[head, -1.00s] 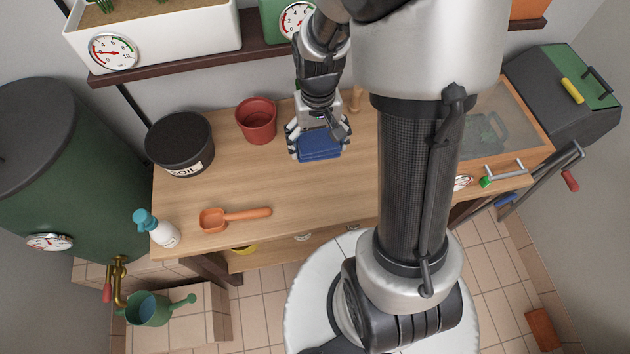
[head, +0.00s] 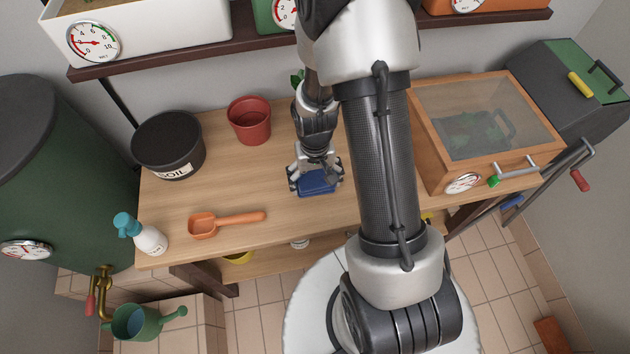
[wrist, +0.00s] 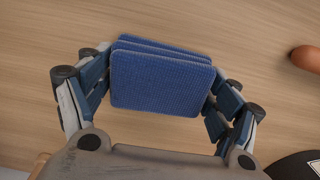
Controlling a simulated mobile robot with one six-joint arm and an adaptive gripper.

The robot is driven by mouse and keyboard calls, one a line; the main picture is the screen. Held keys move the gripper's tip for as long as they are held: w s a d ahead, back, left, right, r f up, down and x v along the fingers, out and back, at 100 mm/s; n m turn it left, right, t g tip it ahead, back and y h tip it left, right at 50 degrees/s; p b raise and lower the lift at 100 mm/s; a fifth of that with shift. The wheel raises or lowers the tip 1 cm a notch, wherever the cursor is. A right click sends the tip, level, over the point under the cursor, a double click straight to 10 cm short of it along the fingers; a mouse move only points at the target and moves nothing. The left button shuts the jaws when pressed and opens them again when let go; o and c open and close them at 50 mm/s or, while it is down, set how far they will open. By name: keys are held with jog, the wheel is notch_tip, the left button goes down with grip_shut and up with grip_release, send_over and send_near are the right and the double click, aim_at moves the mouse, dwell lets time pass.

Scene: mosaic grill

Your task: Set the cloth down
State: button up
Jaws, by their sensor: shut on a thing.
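The blue folded cloth (head: 317,184) is between the fingers of my gripper (head: 315,180), over the middle of the wooden workbench (head: 255,170). In the wrist view the cloth (wrist: 160,80) shows its layers and ribbed weave, and the fingers of my gripper (wrist: 158,95) press on its left and right edges. My gripper is shut on the cloth. The cloth looks low over the bench top; I cannot tell whether it touches the wood.
An orange scoop (head: 225,222) lies left of the cloth. A wooden box with a clear lid (head: 480,130) stands at the right. Bench between scoop and cloth is clear.

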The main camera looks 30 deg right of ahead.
jog(key=o, duration=1)
jog(key=shift+f, duration=0.2)
jog(key=shift+c, duration=0.2)
notch_tip(320, 180, up, 12)
jog(key=r+p, duration=0.1)
jog(key=p, duration=0.3)
notch_tip(320, 180, up, 7)
jog(key=t, duration=0.1)
send_over(315, 178)
jog(key=a, duration=0.2)
jog(key=s+a+r+n+t, duration=0.1)
jog(key=s+a+r, duration=0.1)
jog(key=s+r, duration=0.5)
jog(key=s+a+r+n+t, duration=0.2)
jog(key=s+a+r, duration=0.1)
jog(key=s+r, duration=0.4)
jog(key=shift+s+a+r+t, duration=0.2)
jog(key=shift+a+r+t, duration=0.15)
jog(key=shift+r, duration=0.6)
